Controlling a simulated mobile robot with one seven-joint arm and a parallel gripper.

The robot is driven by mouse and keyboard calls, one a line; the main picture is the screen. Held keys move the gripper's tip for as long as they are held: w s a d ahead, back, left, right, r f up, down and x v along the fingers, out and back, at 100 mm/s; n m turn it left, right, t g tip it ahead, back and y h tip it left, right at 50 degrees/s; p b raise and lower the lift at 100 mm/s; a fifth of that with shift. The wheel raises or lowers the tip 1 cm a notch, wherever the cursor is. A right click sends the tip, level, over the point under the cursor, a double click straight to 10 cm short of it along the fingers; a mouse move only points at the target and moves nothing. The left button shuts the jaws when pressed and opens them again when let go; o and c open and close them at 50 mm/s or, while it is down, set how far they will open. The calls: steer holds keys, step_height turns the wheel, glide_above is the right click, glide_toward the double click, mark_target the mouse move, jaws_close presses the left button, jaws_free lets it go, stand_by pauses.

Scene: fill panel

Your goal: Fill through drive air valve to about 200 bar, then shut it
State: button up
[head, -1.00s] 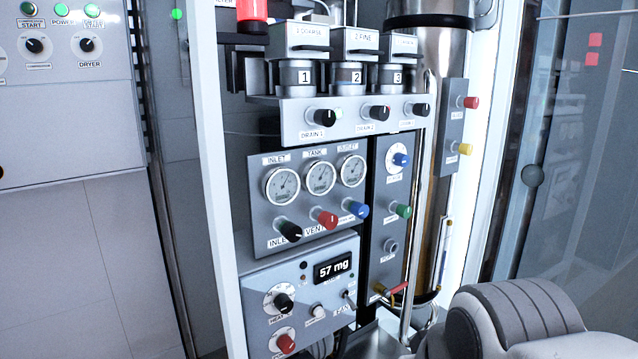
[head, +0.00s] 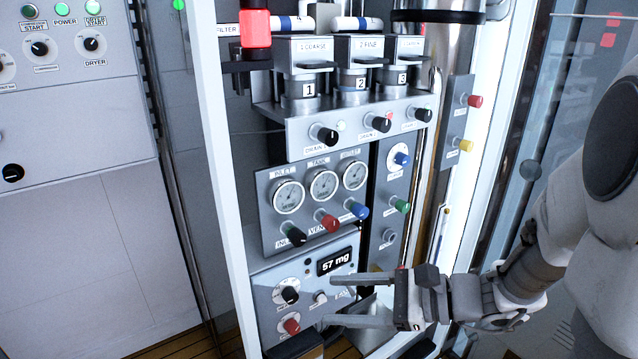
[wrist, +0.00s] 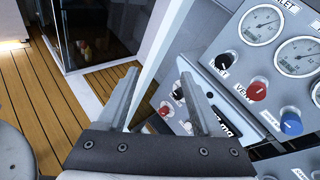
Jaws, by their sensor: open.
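Three round gauges sit in a row: INLET (head: 287,196), TANK (head: 322,186) and a right-hand one (head: 355,175). Their needle readings are too small to tell. Below them are a black INLET knob (head: 293,234), a red VENT knob (head: 328,221) and a blue knob (head: 357,209). On the narrow panel to the right are a blue knob (head: 401,158) and a green knob (head: 402,205). My gripper (head: 332,300) is open and empty, in front of the lower panel. Its fingers (wrist: 160,80) also show in the wrist view.
Three drain knobs, including DRAIN 1 (head: 326,135), stick out above the gauges. A white frame post (head: 212,150) stands left of the panels.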

steer(key=w+d+r+m+t+h+p, duration=0.1)
steer(key=w+d+m+t, duration=0.45)
steer(key=d+m, duration=0.25)
steer(key=m+t+h+p, duration=0.1)
steer(key=m+t+h, duration=0.3)
steer(key=m+t, duration=0.15)
glide_toward(364, 214)
steer(key=shift+m, duration=0.35)
steer(key=b+x, duration=0.1)
steer(key=x, duration=0.8)
steer(key=shift+w+a+b, duration=0.15)
steer(key=shift+b, duration=0.15)
jaws_close()
